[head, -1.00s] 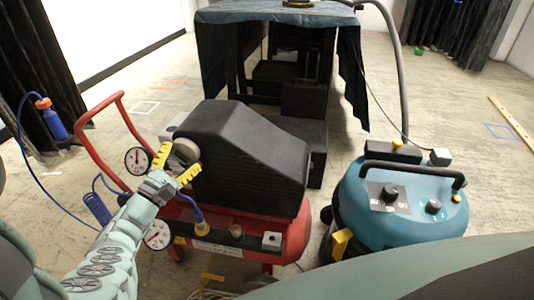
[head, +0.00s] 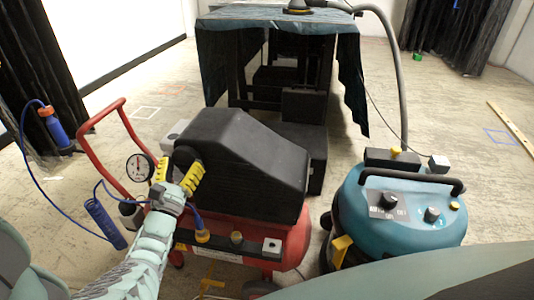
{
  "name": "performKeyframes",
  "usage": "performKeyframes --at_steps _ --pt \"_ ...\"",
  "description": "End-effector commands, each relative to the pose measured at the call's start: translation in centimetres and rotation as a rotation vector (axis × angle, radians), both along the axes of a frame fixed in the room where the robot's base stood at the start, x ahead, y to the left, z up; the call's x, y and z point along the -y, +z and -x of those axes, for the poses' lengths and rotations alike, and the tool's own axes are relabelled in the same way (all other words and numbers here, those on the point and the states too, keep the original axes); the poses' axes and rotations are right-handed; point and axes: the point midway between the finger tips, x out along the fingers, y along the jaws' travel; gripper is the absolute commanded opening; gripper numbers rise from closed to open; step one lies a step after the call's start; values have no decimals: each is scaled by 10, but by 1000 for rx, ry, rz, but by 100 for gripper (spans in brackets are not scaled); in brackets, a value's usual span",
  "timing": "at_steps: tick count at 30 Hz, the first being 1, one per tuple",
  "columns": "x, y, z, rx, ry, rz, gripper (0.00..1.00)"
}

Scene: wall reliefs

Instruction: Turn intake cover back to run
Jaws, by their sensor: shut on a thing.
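The intake cover (head: 184,155) is a dark round piece on the left end of the black motor housing (head: 245,160) of the red compressor. My gripper (head: 178,172) reaches up from the lower left, and its two yellow fingers sit on either side of the cover, shut on it. The fingers and wrist hide part of the cover. I cannot read any run mark on it.
The red handle (head: 112,125) and a pressure gauge (head: 139,167) stand left of my gripper. A blue coiled hose (head: 104,220) hangs lower left. A teal vacuum (head: 400,215) stands right, and a draped table (head: 280,20) behind. Open floor lies at the left back.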

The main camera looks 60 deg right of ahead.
Motion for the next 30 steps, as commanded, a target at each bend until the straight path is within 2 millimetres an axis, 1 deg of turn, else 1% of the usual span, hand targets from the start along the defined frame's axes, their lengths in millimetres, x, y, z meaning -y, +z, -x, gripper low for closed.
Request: performKeyframes --at_steps 6,17,18,20,30 --pt "0 -1 0 -30 1 9 27" --pt "0 -1 0 -32 1 11 27" --pt "0 -1 0 -32 1 11 68" --pt "0 -1 0 -31 1 11 73" --pt "-1 -1 0 -29 3 12 73"
